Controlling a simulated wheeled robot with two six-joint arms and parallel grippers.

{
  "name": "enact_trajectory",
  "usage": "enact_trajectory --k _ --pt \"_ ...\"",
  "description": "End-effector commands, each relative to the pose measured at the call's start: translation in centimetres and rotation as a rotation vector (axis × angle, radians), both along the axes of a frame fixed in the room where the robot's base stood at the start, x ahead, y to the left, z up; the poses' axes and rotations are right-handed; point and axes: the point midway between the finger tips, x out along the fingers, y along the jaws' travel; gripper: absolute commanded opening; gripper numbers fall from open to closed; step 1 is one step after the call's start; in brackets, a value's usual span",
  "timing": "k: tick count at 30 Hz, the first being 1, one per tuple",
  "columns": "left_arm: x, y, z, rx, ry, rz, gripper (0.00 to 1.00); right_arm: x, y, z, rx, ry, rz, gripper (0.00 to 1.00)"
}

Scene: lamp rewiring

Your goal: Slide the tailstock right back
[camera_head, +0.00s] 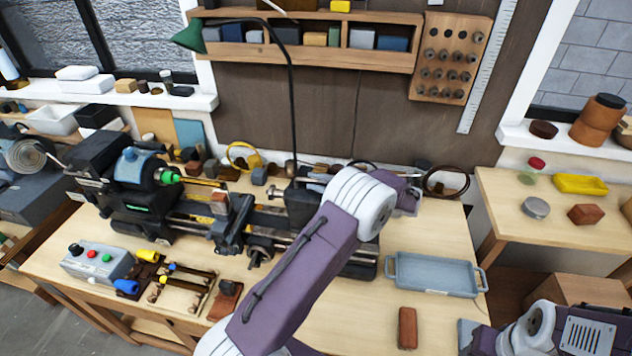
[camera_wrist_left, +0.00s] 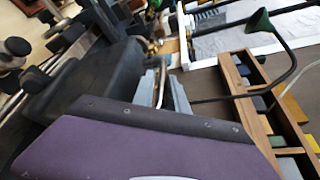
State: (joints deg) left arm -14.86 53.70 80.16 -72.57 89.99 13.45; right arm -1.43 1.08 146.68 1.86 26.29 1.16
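The lathe stands along the back of the workbench, with its headstock (camera_head: 128,172) at the left. The dark tailstock (camera_head: 303,207) sits on the right part of the bed, partly hidden behind my left arm. A large dark body, probably the tailstock, fills the left of the left wrist view (camera_wrist_left: 85,82). My left gripper (camera_head: 408,199) is beyond the bed's right end, small and partly hidden. In the left wrist view its grey fingers (camera_wrist_left: 165,92) stand apart with a narrow gap; I see nothing clearly held. My right arm shows at the lower right; its fingers are not clear.
A black lamp arm with a green shade (camera_head: 190,36) arches over the lathe. A grey-blue tray (camera_head: 436,286) lies right of the lathe, with a brown block (camera_head: 407,328) in front. A control box (camera_head: 97,262) stands at the front left. A side table (camera_head: 545,240) is at the right.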

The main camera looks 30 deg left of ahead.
Motion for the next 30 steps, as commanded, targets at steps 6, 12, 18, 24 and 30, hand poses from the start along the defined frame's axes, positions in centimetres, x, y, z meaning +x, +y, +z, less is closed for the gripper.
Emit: enact_trajectory --k 6,12,18,24,30 --pt "0.0 0.0 0.1 0.002 0.0 0.0 0.33 0.0 0.0 0.0 0.0 0.0 0.0 0.48" --pt "0.0 -0.7 0.0 0.003 -0.004 -0.001 0.33 0.0 0.0 -0.6 0.0 0.0 0.0 0.48" --pt "-0.1 -5.1 0.6 0.002 -0.003 -0.004 0.33 0.0 0.0 -2.7 0.0 0.0 0.0 0.48" --pt "-0.3 -8.3 1.6 0.002 -0.002 -0.002 0.33 0.0 0.0 -3.6 0.0 0.0 0.0 0.48" --pt "-0.3 -9.0 2.0 0.002 0.001 0.0 0.33 0.0 0.0 -3.6 0.0 0.0 0.0 0.48"
